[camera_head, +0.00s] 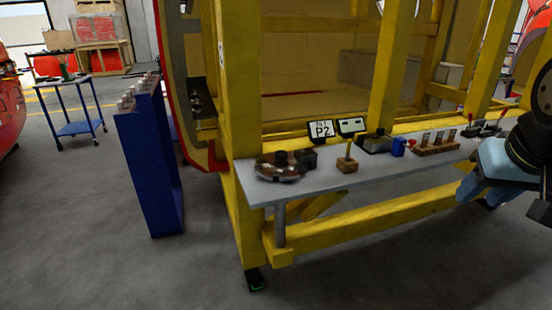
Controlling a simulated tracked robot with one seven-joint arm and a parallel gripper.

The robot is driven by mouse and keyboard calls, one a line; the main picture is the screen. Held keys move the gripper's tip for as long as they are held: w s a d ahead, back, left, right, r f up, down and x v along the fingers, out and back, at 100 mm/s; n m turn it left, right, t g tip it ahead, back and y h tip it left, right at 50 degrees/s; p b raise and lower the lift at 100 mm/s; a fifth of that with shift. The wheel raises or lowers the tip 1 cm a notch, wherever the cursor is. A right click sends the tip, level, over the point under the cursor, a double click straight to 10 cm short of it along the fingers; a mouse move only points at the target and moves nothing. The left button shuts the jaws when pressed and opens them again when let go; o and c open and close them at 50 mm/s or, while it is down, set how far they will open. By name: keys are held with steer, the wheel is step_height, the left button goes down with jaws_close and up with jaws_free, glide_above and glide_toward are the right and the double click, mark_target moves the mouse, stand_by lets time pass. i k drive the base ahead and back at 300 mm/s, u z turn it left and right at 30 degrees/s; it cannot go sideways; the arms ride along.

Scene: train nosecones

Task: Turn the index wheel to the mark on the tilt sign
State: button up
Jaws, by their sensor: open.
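The index wheel (278,168) is a round metallic disc with a dark hub, lying flat at the left end of the grey shelf. Its graduations are too small to read. I cannot tell any tilt mark from here. My gripper (464,180), blue-grey at the right edge, is open, in front of the shelf's right end and well apart from the wheel. Its fingertips are small and partly unclear.
The shelf (225,190) sits on a yellow frame (243,110). A blue stand (150,160) is left. The floor in front is clear.

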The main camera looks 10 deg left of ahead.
mark_target(282, 164)
steer(key=u, duration=0.5)
steer(key=i, duration=0.9)
